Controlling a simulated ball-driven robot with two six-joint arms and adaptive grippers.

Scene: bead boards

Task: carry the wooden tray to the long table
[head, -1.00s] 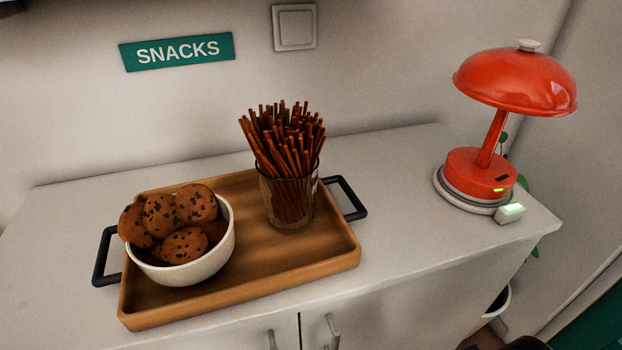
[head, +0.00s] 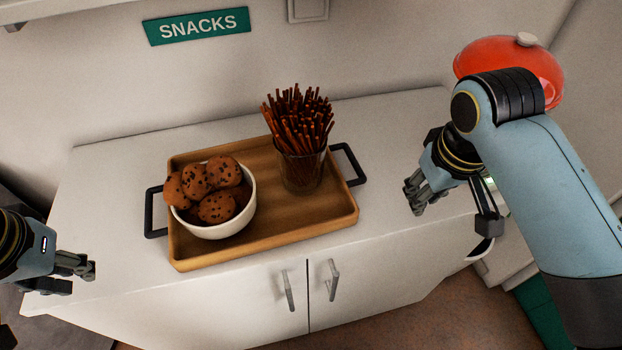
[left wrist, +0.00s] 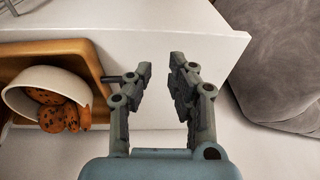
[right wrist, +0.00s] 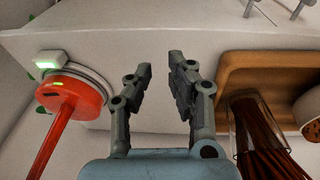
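The wooden tray (head: 300,228) lies on the white cabinet, with a black handle at each end. It carries a white bowl (head: 221,233) of chocolate-chip cookies and a glass (head: 300,175) of pretzel sticks. My left gripper (head: 82,277) is open and empty, left of the tray and apart from the left handle (head: 150,212). My right gripper (head: 450,218) is open and empty, to the right of the right handle (head: 348,160). The left wrist view shows the tray (left wrist: 75,47) left of the open fingers. The right wrist view shows the tray (right wrist: 240,65) right of the fingers.
The cabinet top (head: 110,190) has free room around the tray. A red lamp (head: 505,62) stands at its right end, partly hidden by my right arm; a small green-lit block (right wrist: 48,62) is beside it. A grey cushioned thing (left wrist: 275,60) lies beyond the cabinet's left end. No long table shows.

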